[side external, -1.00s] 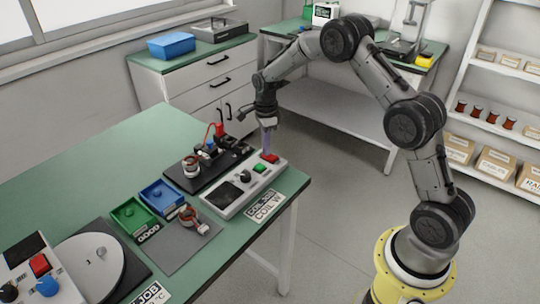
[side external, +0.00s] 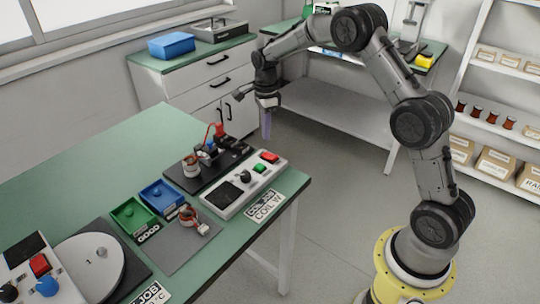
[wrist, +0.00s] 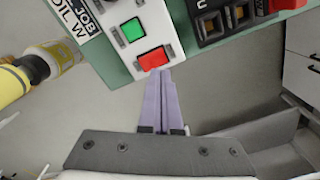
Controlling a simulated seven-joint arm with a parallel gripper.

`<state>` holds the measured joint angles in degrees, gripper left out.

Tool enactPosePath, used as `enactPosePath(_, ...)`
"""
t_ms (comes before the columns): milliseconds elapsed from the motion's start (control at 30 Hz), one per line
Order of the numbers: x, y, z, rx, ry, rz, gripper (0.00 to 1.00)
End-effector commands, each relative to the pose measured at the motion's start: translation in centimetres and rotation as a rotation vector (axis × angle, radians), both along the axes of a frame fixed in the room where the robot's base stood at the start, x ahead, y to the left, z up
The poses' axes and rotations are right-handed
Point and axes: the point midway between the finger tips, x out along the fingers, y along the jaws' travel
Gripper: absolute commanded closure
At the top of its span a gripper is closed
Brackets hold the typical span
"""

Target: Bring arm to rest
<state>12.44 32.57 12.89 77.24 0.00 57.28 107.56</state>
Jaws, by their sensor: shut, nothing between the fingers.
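My gripper (side external: 266,124) is shut and empty. Its purple fingers hang down in the air above and behind the right end of the tester box (side external: 225,199), clear of it. In the wrist view my gripper (wrist: 163,85) shows with its fingers together, their tips appearing just below the red button (wrist: 154,59). The red button (side external: 269,156) and the green button (side external: 259,168) sit on the tester's top at its right end. The arm is bent, with its elbow raised high.
The green workbench (side external: 120,145) holds a black fixture (side external: 207,165), a green bin (side external: 132,213), a blue bin (side external: 161,195), a grey mat (side external: 180,245) and a round plate (side external: 90,265). Open floor (side external: 340,200) lies between bench and base. A shelf (side external: 500,100) stands at right.

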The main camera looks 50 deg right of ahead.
Motion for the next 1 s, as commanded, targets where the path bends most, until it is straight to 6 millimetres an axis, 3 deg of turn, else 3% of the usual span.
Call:
enactPosePath(467, 0.0, 0.1, 0.9, 0.0, 0.0, 0.002, 1.0)
enactPosePath(533, 0.2, 0.4, 1.7, -0.004, -0.016, 0.009, 1.0)
enactPosePath(667, 0.6, 1.3, 6.3, -0.02, -0.099, 0.028, 1.0)
enactPosePath(767, -0.8, 2.8, 10.9, -0.033, -0.168, 0.05, 1.0)
enactPosePath(900, -4.5, 4.9, 16.6, -0.053, -0.256, 0.14, 1.0)
enactPosePath(1000, -7.7, 6.2, 19.7, -0.076, -0.309, 0.254, 1.0)
